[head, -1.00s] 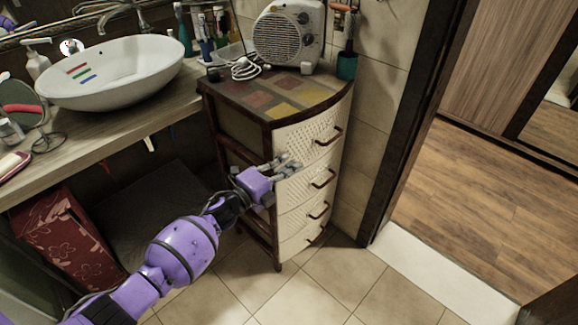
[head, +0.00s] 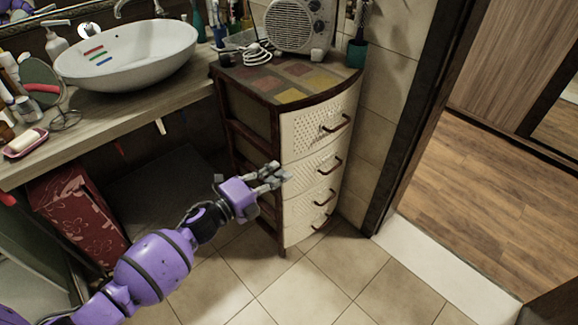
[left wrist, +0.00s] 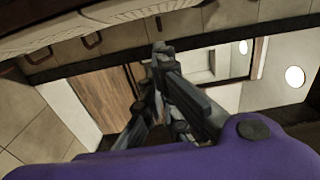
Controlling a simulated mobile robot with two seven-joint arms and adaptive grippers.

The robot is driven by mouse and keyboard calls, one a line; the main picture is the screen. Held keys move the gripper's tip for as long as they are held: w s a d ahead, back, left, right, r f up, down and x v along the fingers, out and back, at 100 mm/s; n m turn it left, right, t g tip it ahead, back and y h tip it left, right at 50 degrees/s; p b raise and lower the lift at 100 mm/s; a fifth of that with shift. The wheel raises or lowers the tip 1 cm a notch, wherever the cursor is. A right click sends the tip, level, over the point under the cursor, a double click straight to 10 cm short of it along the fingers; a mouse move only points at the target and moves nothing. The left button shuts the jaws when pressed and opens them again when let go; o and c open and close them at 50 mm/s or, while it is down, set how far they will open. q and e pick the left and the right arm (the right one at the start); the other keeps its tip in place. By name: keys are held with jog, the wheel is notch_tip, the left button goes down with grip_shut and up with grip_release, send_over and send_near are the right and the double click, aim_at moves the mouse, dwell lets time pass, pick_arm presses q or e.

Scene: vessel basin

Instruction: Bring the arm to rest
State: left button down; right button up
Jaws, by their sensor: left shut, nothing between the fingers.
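My left arm is purple and comes in from the lower left of the head view. My left gripper (head: 278,176) is shut and empty in front of the drawer cabinet (head: 308,170), beside its left front edge. I cannot tell whether the fingertips touch the drawer fronts. In the left wrist view the grey fingers (left wrist: 157,60) are together with nothing between them, and cream drawer fronts show at the upper left. My right gripper is not in view.
A white oval basin (head: 128,58) stands on a wooden counter (head: 100,130) at the left. A heater (head: 301,22) and a white cable (head: 257,53) are on the cabinet. A red floral box (head: 84,220) is under the counter. Tiled floor (head: 345,275) is clear, with a doorway at the right.

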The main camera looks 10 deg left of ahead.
pick_arm(q)
jog(key=s+a+f+n+g+y+p, duration=0.15)
jog(key=s+f+n+y, duration=0.25)
jog(key=s+n, duration=0.45)
jog(key=s+a+f+n+y+p, duration=0.2)
jog(key=s+f+n+y+p, duration=0.15)
jog(key=s+n, duration=0.45)
jog(key=s+f+n+g+y+p, duration=0.1)
jog(key=s+n, duration=0.3)
jog(key=s, duration=0.8)
jog(key=s+f+n+g+y+p, duration=0.1)
jog(key=s+f+n+g+p, duration=0.1)
jog(key=s, duration=1.1)
jog(key=shift+s+n+g+p, duration=0.2)
jog(key=shift+n+g+p, duration=0.4)
jog(key=shift+n+g, duration=0.35)
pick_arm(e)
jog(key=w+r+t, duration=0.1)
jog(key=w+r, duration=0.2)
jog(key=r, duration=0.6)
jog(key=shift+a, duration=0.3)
pick_arm(q)
jog(key=shift+d+y, duration=0.1)
jog(key=shift+y, duration=0.15)
